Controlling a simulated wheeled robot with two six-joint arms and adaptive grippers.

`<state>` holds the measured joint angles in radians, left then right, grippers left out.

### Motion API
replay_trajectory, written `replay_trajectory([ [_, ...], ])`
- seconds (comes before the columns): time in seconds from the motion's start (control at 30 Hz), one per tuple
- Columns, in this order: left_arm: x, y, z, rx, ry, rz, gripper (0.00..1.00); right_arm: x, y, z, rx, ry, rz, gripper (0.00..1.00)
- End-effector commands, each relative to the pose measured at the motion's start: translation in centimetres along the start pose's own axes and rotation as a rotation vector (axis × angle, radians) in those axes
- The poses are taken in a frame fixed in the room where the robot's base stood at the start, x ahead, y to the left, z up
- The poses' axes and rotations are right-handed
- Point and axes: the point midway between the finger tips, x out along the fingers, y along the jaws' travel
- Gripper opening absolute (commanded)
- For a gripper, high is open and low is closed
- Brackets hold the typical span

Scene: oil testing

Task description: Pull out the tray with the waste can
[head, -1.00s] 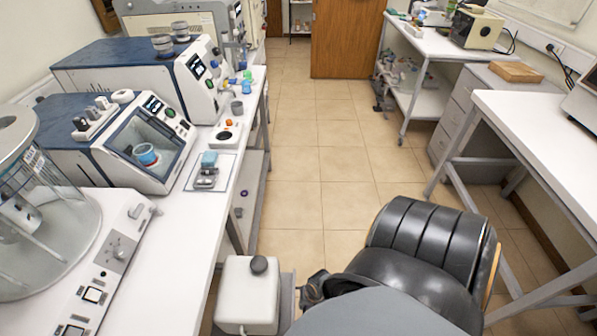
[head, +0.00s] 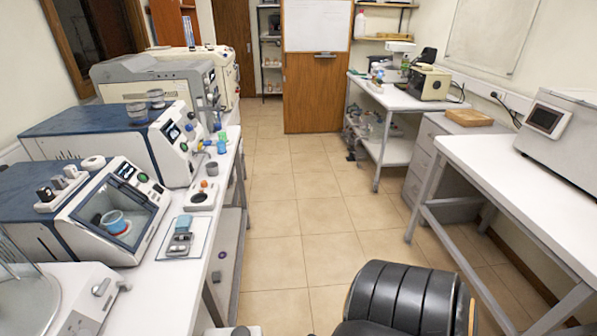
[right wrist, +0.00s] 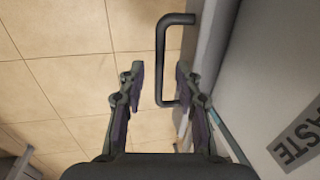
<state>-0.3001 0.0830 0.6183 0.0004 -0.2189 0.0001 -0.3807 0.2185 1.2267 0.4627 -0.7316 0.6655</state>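The waste can (right wrist: 290,105) is a pale container with a dark label reading "WASTE", at the right of the right wrist view. Its top just shows at the bottom edge of the head view (head: 240,331). It stands beside a grey tray edge (right wrist: 212,50). A dark U-shaped handle (right wrist: 160,60) sticks out from this edge. My right gripper (right wrist: 158,72) is open, with one finger on each side of the handle bar in the picture. A gap shows on both sides of the bar. My left gripper is not in view.
A black chair (head: 405,300) stands on the tiled floor near the bottom of the head view. A bench (head: 170,275) with lab instruments runs along the left. A white table (head: 520,185) stands at the right. The aisle floor (head: 290,200) between them is clear.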

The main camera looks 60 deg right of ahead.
Motion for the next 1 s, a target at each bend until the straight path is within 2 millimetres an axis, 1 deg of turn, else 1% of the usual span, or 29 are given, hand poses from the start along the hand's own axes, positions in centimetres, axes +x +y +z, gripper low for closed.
replay_trajectory([
  [0.17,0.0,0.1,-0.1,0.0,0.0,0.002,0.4,-3.4,0.1,0.0,-0.005,0.003,0.001,0.34],
  [0.3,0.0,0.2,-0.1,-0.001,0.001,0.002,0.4,-6.7,0.2,0.0,-0.007,0.003,0.002,0.34],
  [0.4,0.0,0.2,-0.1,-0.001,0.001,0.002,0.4,-8.6,0.1,0.1,-0.006,0.001,0.002,0.34],
  [0.5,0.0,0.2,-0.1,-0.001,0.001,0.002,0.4,-10.1,0.1,0.0,-0.003,0.001,0.002,0.34],
  [0.67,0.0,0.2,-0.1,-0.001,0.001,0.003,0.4,-11.0,0.1,0.1,-0.001,-0.001,0.001,0.34],
  [1.0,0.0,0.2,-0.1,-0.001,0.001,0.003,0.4,-11.1,0.0,0.1,-0.001,-0.001,0.001,0.34],
])
